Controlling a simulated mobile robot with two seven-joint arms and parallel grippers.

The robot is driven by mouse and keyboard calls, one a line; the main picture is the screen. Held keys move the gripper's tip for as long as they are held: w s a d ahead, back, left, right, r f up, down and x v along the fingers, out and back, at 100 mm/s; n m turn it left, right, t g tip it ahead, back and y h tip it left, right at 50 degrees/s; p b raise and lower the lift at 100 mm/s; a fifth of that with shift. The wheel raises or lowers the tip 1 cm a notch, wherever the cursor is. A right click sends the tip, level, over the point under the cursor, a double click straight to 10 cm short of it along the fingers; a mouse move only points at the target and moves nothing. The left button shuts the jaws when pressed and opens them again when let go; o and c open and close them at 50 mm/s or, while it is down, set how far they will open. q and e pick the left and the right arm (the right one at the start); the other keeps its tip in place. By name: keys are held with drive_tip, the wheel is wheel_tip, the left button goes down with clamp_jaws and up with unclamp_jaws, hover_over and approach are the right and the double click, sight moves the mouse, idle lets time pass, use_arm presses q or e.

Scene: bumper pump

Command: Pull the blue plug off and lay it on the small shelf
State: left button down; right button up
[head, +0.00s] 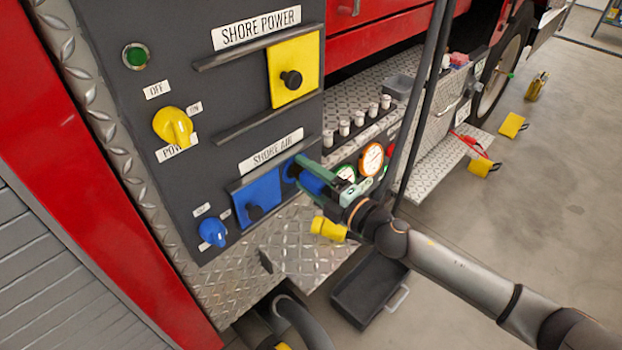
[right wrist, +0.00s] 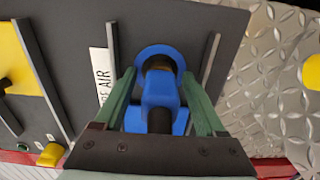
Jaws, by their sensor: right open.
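The blue plug (head: 313,183) sits in the round blue SHORE AIR socket on the dark panel. In the right wrist view the plug (right wrist: 160,93) points out from the blue socket ring (right wrist: 147,56). My right gripper (head: 309,179) is open, with its green fingers on either side of the plug; in the right wrist view a finger (right wrist: 118,98) stands on each side, with slim gaps. A diamond-plate ledge (head: 290,240) juts out below the panel; I cannot tell for sure that it is the small shelf. My left gripper is not in view.
A blue sliding cover (head: 259,190) with a black knob is left of the socket. A yellow plug (head: 328,229) hangs or lies just below my gripper. Gauges (head: 371,158) are close on the right. Black hoses (head: 422,95) hang nearby. A dark tray (head: 365,308) is lower down.

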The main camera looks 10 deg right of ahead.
sight(325, 189)
idle(0.3)
clamp_jaws()
idle(0.6)
idle(0.5)
drive_tip(key=shift+v, duration=2.95)
